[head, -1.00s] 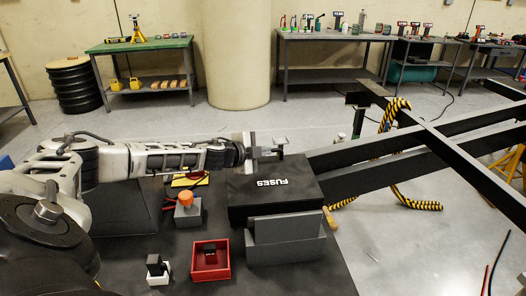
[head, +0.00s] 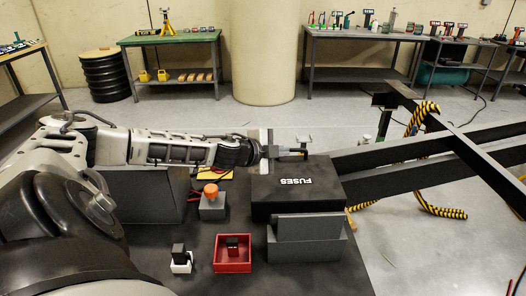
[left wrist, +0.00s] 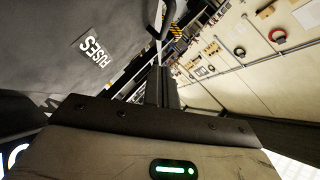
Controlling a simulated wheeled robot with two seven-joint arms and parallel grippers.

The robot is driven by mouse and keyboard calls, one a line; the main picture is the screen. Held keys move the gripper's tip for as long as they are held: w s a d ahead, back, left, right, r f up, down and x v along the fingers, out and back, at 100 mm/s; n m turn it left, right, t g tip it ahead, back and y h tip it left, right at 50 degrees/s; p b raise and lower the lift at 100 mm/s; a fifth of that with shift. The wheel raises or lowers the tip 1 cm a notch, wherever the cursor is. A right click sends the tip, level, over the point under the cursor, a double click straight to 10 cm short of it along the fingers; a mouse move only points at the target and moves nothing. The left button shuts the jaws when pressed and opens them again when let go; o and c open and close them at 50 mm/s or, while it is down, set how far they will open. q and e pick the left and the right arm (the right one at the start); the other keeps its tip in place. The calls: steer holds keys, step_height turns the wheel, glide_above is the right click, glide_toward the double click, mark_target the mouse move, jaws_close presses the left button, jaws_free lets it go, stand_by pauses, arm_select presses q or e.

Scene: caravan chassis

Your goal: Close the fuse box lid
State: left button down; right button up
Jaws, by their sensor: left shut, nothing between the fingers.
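The fuse box lid (head: 318,188) is a dark panel marked FUSES, lying roughly flat over the black fuse box (head: 300,208). I cannot tell whether a small gap is left under it. My left gripper (head: 296,152) is shut and empty at the lid's far edge; whether it touches the lid is unclear. In the left wrist view the lid (left wrist: 60,35) fills the upper left, beside the shut fingers (left wrist: 163,88). My right gripper is not in view.
Black chassis beams (head: 420,148) run off to the right.

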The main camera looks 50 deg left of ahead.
arm_select(q)
steer(key=b+v, duration=0.5)
steer(key=v, duration=0.1)
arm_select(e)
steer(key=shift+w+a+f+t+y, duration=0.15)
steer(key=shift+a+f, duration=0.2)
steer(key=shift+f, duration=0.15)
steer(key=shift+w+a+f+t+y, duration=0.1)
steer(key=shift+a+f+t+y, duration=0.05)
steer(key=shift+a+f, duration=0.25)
arm_select(q)
steer(key=shift+s+r, duration=0.1)
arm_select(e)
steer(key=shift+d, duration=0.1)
